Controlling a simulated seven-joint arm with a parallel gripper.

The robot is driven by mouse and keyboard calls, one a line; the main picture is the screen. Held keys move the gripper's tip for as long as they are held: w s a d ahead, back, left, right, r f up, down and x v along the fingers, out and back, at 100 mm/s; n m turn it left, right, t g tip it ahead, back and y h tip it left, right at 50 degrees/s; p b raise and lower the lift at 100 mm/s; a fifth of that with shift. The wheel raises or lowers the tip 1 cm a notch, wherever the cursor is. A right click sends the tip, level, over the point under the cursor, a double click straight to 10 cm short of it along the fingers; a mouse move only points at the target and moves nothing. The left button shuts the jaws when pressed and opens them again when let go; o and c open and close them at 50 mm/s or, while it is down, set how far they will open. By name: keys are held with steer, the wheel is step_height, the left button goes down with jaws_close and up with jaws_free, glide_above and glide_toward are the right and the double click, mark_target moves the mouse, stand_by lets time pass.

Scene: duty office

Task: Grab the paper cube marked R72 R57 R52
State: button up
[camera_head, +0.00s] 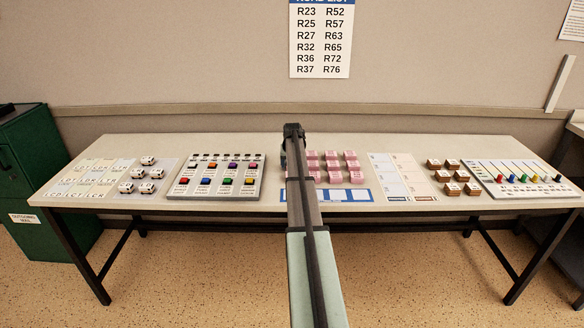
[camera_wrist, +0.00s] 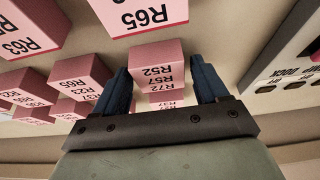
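My gripper (camera_wrist: 160,66) is open, with one dark blue finger on each side of this cube. I cannot tell whether the fingers touch it. More pink cubes, such as one showing R65 (camera_wrist: 140,18) and one showing R23 (camera_wrist: 82,78), are close by. In the head view, my gripper (camera_head: 293,133) is over the middle of the table, and my arm hides the left part of the pink cube group (camera_head: 332,167). I cannot pick out the marked cube there.
On the long table (camera_head: 120,148) stand a panel with coloured buttons (camera_head: 217,177), small white pieces (camera_head: 148,160), brown blocks (camera_head: 452,190) and a board with coloured knobs (camera_head: 525,180). A blue and white strip (camera_head: 345,195) lies before the cubes. A road list (camera_head: 321,40) hangs on the wall.

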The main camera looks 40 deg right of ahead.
steer(key=c, duration=0.8)
